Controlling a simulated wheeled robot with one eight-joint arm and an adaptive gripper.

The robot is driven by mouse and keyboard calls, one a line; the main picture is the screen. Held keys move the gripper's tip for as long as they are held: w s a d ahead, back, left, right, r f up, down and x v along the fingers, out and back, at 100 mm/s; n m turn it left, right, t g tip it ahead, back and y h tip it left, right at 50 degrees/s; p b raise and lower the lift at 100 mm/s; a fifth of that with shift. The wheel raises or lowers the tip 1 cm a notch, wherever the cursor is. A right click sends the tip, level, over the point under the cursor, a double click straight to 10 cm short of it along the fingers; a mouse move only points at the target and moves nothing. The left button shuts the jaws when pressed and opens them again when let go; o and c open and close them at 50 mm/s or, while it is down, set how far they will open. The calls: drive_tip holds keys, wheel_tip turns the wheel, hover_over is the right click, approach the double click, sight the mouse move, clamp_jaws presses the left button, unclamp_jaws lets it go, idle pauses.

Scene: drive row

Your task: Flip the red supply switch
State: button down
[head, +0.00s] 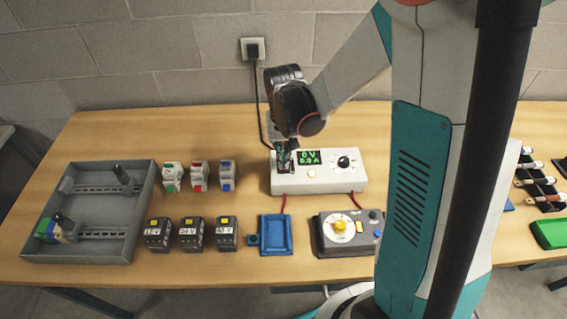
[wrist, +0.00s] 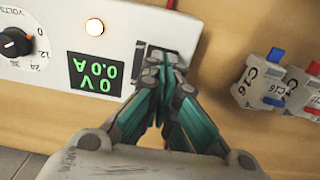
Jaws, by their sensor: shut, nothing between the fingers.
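The white power supply (head: 318,182) stands at the back of the bench, and it also shows in the wrist view (wrist: 60,95). Its green display (head: 308,157) reads 0 V and 0.0 A. My gripper (head: 284,163) is shut and empty, pointing down at the supply's left end. In the wrist view its fingertips (wrist: 166,62) are over a dark switch housing (wrist: 151,52) beside the display. No red rocker shows; the fingers cover most of the housing. I cannot tell whether the fingertips touch it.
Several breakers (head: 199,176) and dark modules (head: 192,234) stand left of the supply. A grey tray (head: 148,195) is further left. A blue tray (head: 289,248) and a dial box (head: 321,235) lie in front, with red leads. A black cord runs to the wall socket (head: 253,49).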

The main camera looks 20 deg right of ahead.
drive_tip(key=shift+f+b, duration=0.45)
drive_tip(key=shift+f, duration=0.1)
drive_tip(key=shift+r, duration=0.15)
drive_tip(key=shift+r+p, duration=2.4)
drive_tip(key=shift+r, duration=1)
drive_tip(key=shift+r, duration=0.1)
drive_tip(key=s+r+n+t+b, duration=0.3)
drive_tip(key=s+r+t, duration=0.4)
drive_tip(key=s+r, duration=0.4)
drive_tip(key=shift+s+r+n+b, duration=0.25)
drive_tip(key=shift+s+b, duration=0.55)
drive_tip(key=shift+s, duration=1.25)
